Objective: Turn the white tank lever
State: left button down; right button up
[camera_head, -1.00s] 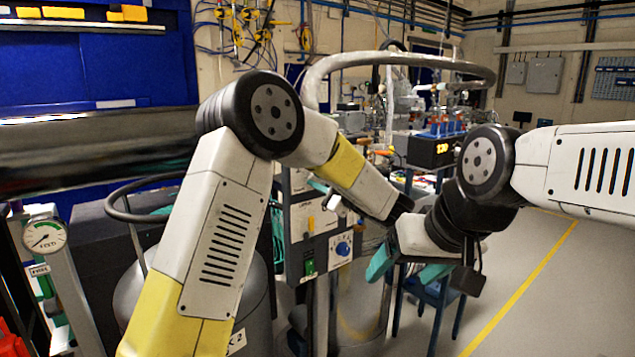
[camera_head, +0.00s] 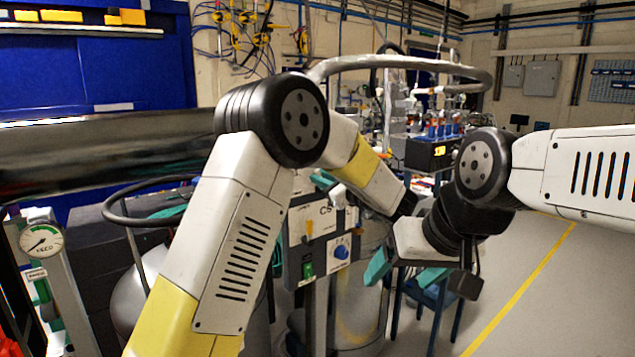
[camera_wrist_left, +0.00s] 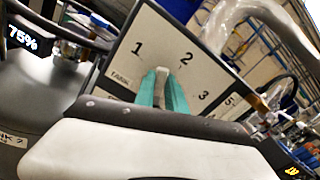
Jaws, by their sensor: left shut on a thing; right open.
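In the left wrist view, the teal fingers of my left gripper (camera_wrist_left: 164,88) are shut at a dial plate (camera_wrist_left: 137,46) marked with numbers. A pale tip of the white tank lever (camera_wrist_left: 161,71) shows between them, near the 2; the fingers hide the rest. In the head view my left forearm hides most of this gripper; a bit of teal (camera_head: 323,180) shows beside the forearm, above the grey control panel. My right gripper (camera_head: 405,272) is open and empty, with its teal fingers apart, right of the panel.
The grey panel also carries a blue knob (camera_head: 341,252), a green switch (camera_head: 308,269) and an orange handle (camera_head: 309,228). Steel tanks stand below and behind. A curved grey pipe (camera_head: 400,62) arches above my arms. Clear floor (camera_head: 560,300) lies at the right.

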pick_arm(q)
jog(key=shift+w+d+r+m, duration=0.1)
jog(key=shift+w+d+m, duration=0.15)
jog(key=shift+m, duration=0.5)
jog(key=shift+w+d+m, duration=0.1)
jog(key=shift+d+m, duration=0.2)
jog(key=shift+m, duration=0.4)
jog(key=shift+w+d+r+m, duration=0.1)
jog(key=shift+w+d+m, duration=0.15)
jog(key=shift+m, duration=0.5)
jog(key=shift+f, duration=0.1)
jog(key=c, duration=1.4)
grip_release()
jog(key=v, duration=0.8)
